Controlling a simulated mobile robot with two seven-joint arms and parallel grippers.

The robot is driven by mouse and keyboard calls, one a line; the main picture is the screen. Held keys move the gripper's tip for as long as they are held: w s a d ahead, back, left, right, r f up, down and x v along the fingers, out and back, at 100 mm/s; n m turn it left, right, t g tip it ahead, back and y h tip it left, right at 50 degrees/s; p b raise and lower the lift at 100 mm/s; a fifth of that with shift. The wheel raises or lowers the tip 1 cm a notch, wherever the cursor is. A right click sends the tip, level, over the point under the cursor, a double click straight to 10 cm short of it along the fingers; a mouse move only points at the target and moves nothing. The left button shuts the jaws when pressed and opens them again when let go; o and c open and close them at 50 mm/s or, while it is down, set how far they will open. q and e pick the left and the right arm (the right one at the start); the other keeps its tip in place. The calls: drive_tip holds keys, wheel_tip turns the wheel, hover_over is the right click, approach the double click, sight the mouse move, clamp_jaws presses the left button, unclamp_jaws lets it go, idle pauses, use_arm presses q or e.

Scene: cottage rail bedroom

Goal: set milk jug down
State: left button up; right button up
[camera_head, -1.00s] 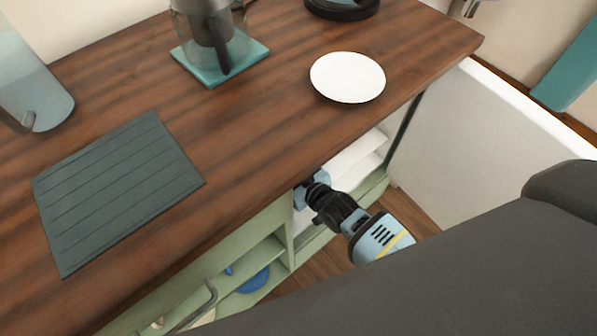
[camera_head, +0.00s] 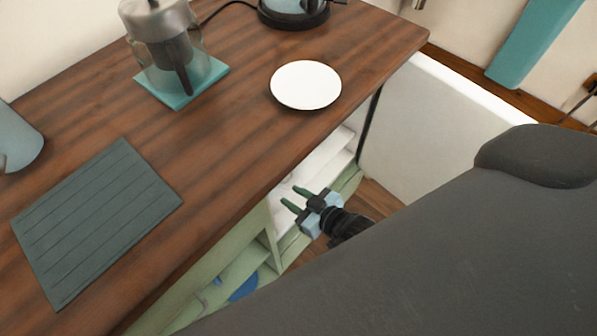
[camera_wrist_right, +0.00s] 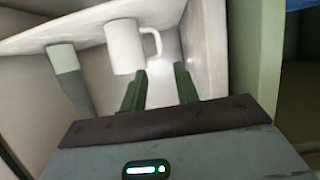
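A white jug with a side handle (camera_wrist_right: 124,47), which looks like the milk jug, is on a pale shelf in the right wrist view. My right gripper (camera_wrist_right: 160,76) is open, its two dark green fingers pointing toward the jug and its handle. Nothing shows between the fingers, and the jug appears just beyond their tips. In the head view my right gripper (camera_head: 295,196) is open beside the cabinet's open shelves, below the counter's front edge. The jug cannot be made out clearly there. My left gripper is not in view.
The wooden counter (camera_head: 215,150) holds a white plate (camera_head: 306,85), a glass carafe on a teal board (camera_head: 213,72), a slatted dark mat (camera_head: 95,220) and a blue-grey pitcher (camera_head: 20,138). A grey-and-white item (camera_wrist_right: 64,62) is left of the jug. A cabinet side wall (camera_wrist_right: 252,60) stands close right.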

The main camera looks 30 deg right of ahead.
drive_tip(key=s+d+f+m+g+h, duration=0.1)
drive_tip(key=s+f+g, duration=0.1)
drive_tip(key=s, duration=1.5)
drive_tip(key=s+d+f+m+g+h, duration=0.1)
drive_tip(key=s+d+f+g, duration=0.1)
drive_tip(key=s, duration=1.5)
drive_tip(key=f+g, duration=0.1)
drive_tip(key=g, duration=0.1)
drive_tip(key=shift+g+h, duration=0.4)
